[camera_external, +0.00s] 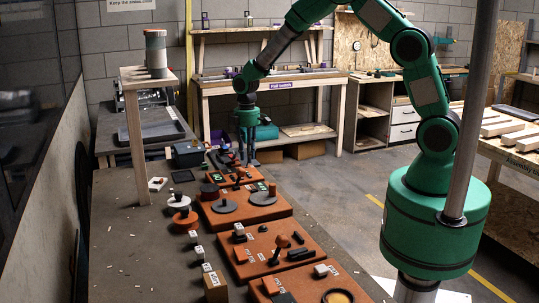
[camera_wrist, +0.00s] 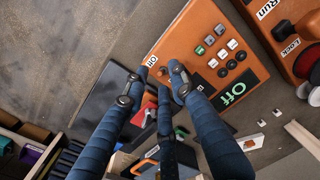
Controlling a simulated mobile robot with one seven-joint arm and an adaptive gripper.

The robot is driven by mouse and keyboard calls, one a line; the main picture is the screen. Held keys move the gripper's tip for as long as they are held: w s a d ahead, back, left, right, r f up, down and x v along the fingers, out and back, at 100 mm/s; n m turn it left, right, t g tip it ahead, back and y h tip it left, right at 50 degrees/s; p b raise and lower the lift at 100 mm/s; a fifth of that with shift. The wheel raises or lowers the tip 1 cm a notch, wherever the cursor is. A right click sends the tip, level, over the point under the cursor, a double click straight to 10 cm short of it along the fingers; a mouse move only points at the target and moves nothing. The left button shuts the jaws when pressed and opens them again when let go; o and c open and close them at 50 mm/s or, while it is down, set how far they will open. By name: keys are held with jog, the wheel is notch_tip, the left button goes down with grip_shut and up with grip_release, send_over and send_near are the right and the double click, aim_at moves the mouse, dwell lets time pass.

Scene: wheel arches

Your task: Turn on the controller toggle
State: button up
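In the external view, my gripper (camera_external: 248,162) points down beside the far orange panel (camera_external: 238,176).
Other orange panels, one with discs (camera_external: 245,205) and one with levers (camera_external: 280,250), line the bench nearer the camera. A blue-grey bin (camera_external: 187,153) stands behind. In the wrist view, a red-handled item (camera_wrist: 145,112) lies beside the panel.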

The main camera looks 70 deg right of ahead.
jog(key=shift+f, duration=0.8)
grip_shut()
jog(key=shift+a+r+p, duration=0.1)
jog(key=shift+p, duration=0.45)
jog(key=shift+a+g+h+p, duration=0.1)
jog(key=shift+g+h+p, duration=0.25)
jog(key=shift+g+h, duration=0.05)
jog(key=p, duration=0.1)
jog(key=g+h+p, duration=0.1)
jog(key=p, duration=0.1)
jog(key=shift+w+a+g+h, duration=0.3)
jog(key=shift+w, duration=0.05)
jog(key=shift+w+a+f+g+h+p, duration=0.2)
jog(key=shift+w+a+g+h+p, duration=0.1)
jog(key=shift+g+h+p, duration=0.45)
jog(key=shift+w+a+f+g+h+p, duration=0.15)
jog(key=shift+w+a+g+h+p, duration=0.1)
jog(key=shift+g+h+p, duration=0.5)
